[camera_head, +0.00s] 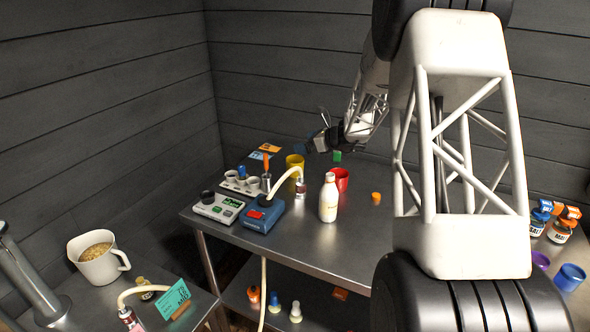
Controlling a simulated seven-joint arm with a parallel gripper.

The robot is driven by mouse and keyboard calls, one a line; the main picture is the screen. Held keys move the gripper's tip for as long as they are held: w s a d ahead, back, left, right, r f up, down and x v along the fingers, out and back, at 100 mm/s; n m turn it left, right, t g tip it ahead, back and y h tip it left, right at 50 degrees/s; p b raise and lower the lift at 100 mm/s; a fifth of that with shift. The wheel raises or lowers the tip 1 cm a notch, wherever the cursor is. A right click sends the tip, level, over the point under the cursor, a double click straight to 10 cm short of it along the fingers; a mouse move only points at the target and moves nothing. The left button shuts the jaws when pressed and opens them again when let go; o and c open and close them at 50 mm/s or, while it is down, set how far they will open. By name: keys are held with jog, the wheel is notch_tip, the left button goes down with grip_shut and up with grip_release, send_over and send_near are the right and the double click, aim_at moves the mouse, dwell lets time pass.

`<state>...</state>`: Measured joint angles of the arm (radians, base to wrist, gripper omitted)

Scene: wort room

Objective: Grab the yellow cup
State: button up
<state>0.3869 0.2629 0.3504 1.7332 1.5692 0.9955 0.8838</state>
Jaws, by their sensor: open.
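The yellow cup (294,165) stands on the metal table (330,250), towards the back. A hose end and a red cup (341,178) are close to it, and its lower part is partly hidden by the pale curved hose. My gripper (309,148) is above the back of the table, just up and to the right of the yellow cup. It is small and dark in this view, open, and apart from the cup.
A white bottle (328,200) stands in front of the red cup. A blue device (262,214) with a pale hose (284,177) and a grey device (218,207) are at the left. A green block (337,156) lies behind.

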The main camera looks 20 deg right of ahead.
aim_at(295, 160)
jog(key=shift+f, duration=2.95)
jog(key=shift+f, duration=0.6)
jog(key=shift+x, duration=2.5)
jog(key=shift+c, duration=0.5)
jog(key=c, duration=0.9)
jog(key=shift+r, duration=0.25)
